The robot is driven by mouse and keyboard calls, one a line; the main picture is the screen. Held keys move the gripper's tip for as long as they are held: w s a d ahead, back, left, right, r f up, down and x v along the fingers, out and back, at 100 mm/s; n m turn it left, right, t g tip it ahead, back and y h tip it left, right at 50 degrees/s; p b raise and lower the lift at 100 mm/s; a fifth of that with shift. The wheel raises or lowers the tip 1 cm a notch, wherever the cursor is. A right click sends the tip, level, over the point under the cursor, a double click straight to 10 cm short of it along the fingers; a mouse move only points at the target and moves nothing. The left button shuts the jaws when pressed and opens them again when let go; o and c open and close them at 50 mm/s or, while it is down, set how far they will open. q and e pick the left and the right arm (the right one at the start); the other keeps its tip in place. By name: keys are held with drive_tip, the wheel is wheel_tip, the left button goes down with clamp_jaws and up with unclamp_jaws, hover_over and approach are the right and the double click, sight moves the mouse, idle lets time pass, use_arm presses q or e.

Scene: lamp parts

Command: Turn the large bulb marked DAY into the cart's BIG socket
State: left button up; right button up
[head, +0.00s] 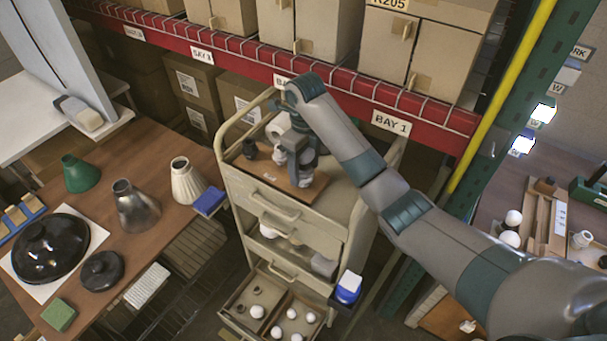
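My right arm reaches in from the right, and my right gripper (296,163) is low over the wooden board (268,186) on top of the beige cart (238,190). Small white pieces show right at the gripper; whether one is the large bulb or is held between the fingers I cannot tell. No DAY or BIG marking is readable, and the gripper and wrist hide part of the board. My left gripper is out of view.
The cart's open bottom drawer (272,305) holds several white bulbs. A blue-and-white box (347,288) sits at the cart's right side. A wooden table (140,240) with lampshades stands left. The red shelf beam (230,52) runs close behind the cart.

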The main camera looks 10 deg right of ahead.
idle(0.4)
drive_tip(key=n, duration=0.6)
drive_tip(key=shift+w+d+n, duration=0.1)
drive_tip(key=shift+d+n, duration=0.05)
drive_tip(key=shift+n, duration=0.25)
drive_tip(key=c, duration=1.1)
drive_tip(key=shift+o, duration=0.5)
drive_tip(key=m, duration=0.6)
drive_tip(key=shift+s+r+m, duration=0.15)
drive_tip(key=shift+s+m, duration=0.15)
drive_tip(key=shift+m, duration=0.1)
drive_tip(key=shift+w, duration=0.1)
drive_tip(key=shift+c, duration=0.2)
